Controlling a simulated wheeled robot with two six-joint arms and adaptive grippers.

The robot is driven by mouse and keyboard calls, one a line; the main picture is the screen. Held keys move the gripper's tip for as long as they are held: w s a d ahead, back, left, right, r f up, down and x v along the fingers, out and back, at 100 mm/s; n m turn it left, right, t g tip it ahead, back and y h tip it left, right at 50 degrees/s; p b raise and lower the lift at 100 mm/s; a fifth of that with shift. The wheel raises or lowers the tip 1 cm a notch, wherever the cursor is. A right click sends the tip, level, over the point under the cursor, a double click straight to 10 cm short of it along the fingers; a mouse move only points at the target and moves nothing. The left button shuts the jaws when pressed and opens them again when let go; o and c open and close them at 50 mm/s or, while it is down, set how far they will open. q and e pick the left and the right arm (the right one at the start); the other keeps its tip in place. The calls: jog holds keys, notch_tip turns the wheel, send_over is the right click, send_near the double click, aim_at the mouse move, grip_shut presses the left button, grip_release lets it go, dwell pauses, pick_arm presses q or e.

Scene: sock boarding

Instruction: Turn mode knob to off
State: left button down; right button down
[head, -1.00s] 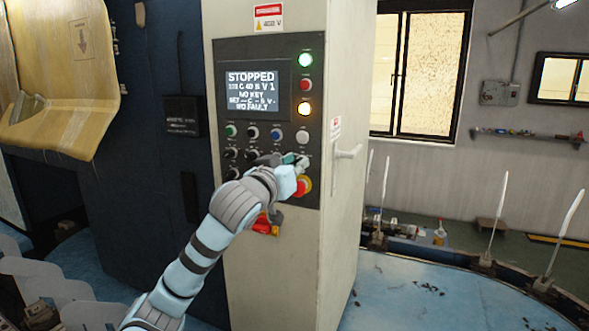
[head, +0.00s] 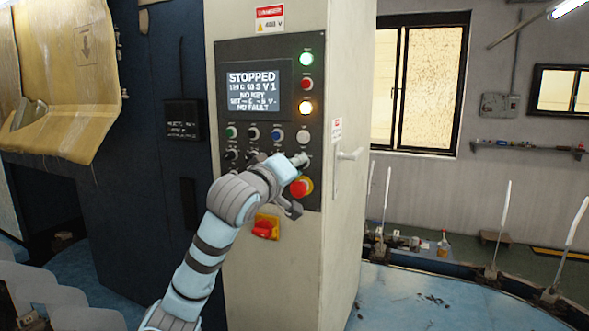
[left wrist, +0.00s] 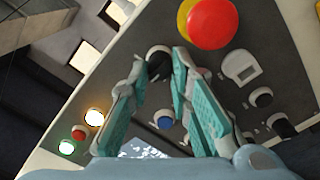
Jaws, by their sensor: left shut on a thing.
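The control panel (head: 226,84) on the beige cabinet has a screen reading "STOPPED", with rows of buttons and black knobs below it. My left gripper (head: 284,170) is at the lower right of these rows and partly hides them. In the left wrist view, its teal fingers (left wrist: 160,72) are on both sides of a black knob (left wrist: 158,57). The gripper is shut on this knob. The knob's labels and pointer are too small or hidden to read. My right gripper is not in view.
A red emergency stop button (head: 300,188) with a yellow ring is right beside the gripper, also in the wrist view (left wrist: 212,22). A red and yellow switch (head: 265,229) is below. A blue button (left wrist: 163,119) is near the fingers. A door handle (head: 350,154) protrudes right.

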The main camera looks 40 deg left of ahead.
dwell(0.4)
pick_arm(q)
jog(key=c, duration=1.6)
grip_release()
jog(key=shift+o, duration=0.8)
jog(key=shift+w, duration=0.2)
jog(key=v, duration=0.7)
jog(key=shift+s, duration=0.3)
jog(key=shift+w, duration=0.15)
jog(key=shift+d, duration=0.1)
